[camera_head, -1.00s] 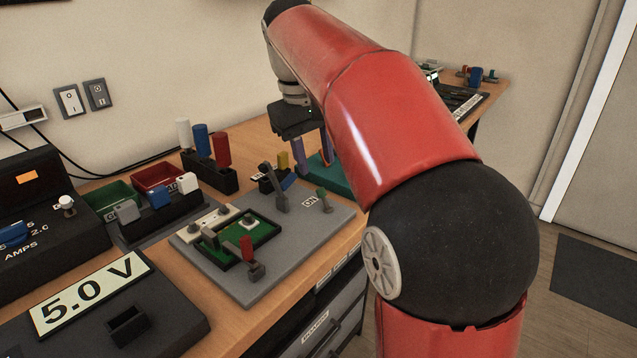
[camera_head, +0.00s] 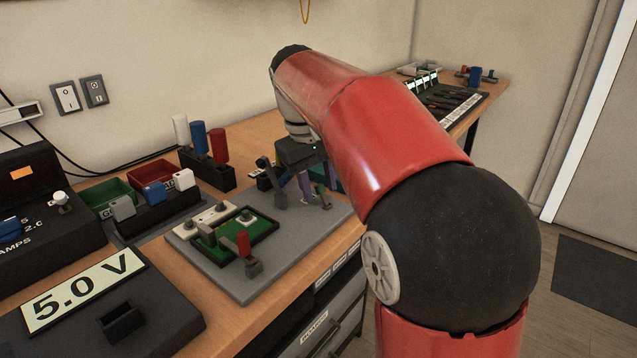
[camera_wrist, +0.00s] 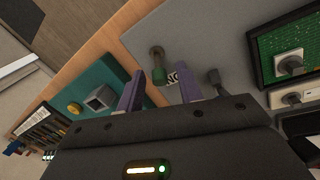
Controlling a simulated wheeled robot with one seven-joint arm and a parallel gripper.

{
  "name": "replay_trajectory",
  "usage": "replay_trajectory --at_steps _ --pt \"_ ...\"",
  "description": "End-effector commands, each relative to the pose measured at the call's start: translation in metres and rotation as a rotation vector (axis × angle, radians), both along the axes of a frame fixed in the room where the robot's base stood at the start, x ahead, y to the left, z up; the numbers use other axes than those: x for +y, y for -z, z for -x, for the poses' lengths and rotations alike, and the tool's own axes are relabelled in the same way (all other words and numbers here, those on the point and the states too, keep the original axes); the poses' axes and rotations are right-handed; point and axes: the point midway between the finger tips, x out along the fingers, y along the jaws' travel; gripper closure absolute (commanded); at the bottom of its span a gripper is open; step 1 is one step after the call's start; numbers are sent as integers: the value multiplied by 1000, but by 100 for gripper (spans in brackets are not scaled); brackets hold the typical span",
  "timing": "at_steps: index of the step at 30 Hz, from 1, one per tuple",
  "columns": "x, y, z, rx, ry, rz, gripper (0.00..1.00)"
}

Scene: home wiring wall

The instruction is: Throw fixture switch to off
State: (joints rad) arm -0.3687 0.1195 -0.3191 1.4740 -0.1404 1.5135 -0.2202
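The grey fixture board (camera_head: 300,238) lies on the bench. At its right end stands a short green-tipped lever (camera_head: 322,190), beside a label reading ON in the wrist view (camera_wrist: 173,77); this looks like the fixture switch. The lever (camera_wrist: 158,62) shows in the wrist view between and just beyond the purple fingertips. My gripper (camera_wrist: 160,88) is open and empty, its fingers pointing at the board around the lever's line. In the head view my gripper (camera_head: 316,188) hangs over the board's right end and partly hides the lever. I cannot tell whether a finger touches it.
A red-handled lever (camera_head: 244,243) and green circuit panel (camera_head: 262,228) are further left. A teal block (camera_wrist: 95,88) sits beside the board. Colored handles in a rack (camera_head: 222,178) stand behind.

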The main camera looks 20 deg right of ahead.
Motion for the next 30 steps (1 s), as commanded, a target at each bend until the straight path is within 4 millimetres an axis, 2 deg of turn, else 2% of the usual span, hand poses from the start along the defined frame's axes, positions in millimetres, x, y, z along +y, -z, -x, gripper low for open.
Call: replay_trajectory --at_steps 1,8,20,30 --pt "0 0 0 0 0 0 71" --pt "0 0 0 0 0 0 100" --pt "-2 1 3 -46 1 -33 100" --pt "-10 2 13 -248 4 -178 100"
